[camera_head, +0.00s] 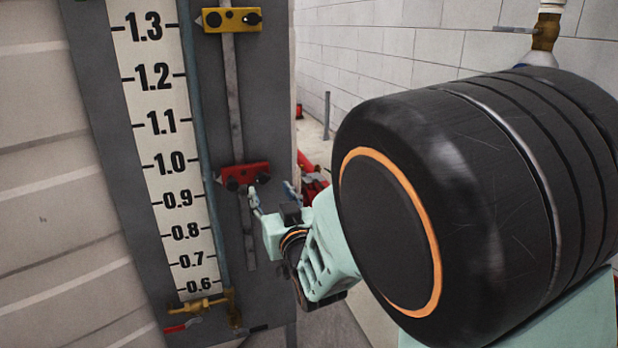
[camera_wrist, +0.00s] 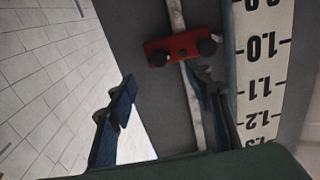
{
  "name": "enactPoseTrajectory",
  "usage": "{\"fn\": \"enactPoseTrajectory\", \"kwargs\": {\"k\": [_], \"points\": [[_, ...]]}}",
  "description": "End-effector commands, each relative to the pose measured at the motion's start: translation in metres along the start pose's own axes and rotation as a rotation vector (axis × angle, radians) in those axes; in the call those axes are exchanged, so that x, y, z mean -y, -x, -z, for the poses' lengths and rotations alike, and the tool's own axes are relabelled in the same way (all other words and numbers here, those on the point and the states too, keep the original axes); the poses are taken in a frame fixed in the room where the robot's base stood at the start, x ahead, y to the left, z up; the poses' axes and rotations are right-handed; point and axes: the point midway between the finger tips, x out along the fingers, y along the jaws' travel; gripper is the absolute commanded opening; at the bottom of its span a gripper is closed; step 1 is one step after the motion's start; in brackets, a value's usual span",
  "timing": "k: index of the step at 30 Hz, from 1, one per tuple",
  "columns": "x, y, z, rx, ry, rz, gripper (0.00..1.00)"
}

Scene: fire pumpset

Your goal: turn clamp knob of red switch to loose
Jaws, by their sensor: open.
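The red switch (camera_head: 245,176) is a small red block with black round knobs, mounted on a thin vertical rail beside the number scale, near the 1.0 mark. In the wrist view the red switch (camera_wrist: 180,47) is above my fingers, with a black clamp knob (camera_wrist: 207,47) at its right end and another knob (camera_wrist: 158,58) at its left end. My gripper (camera_head: 272,196) is open and empty, just right of and below the switch in the head view. In the wrist view my gripper (camera_wrist: 165,80) has its fingers wide apart. The right finger overlaps the rail; contact cannot be told.
A yellow switch (camera_head: 232,20) sits higher on the same rail (camera_head: 236,100). The white number scale (camera_head: 160,140) is left of it. A brass valve (camera_head: 200,305) with a red handle is at the bottom. Red parts (camera_head: 313,178) lie behind my gripper. A white block wall (camera_head: 370,60) stands behind.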

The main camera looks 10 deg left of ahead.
Motion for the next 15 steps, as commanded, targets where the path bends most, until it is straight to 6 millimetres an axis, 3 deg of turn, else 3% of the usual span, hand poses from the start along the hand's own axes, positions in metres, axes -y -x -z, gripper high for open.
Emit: {"fn": "enactPoseTrajectory", "kwargs": {"k": [7, 15], "points": [[0.000, -0.043, -0.001, 0.000, 0.003, 0.000, 0.46], [0.000, -0.064, 0.000, 0.000, 0.002, -0.001, 0.46]]}}
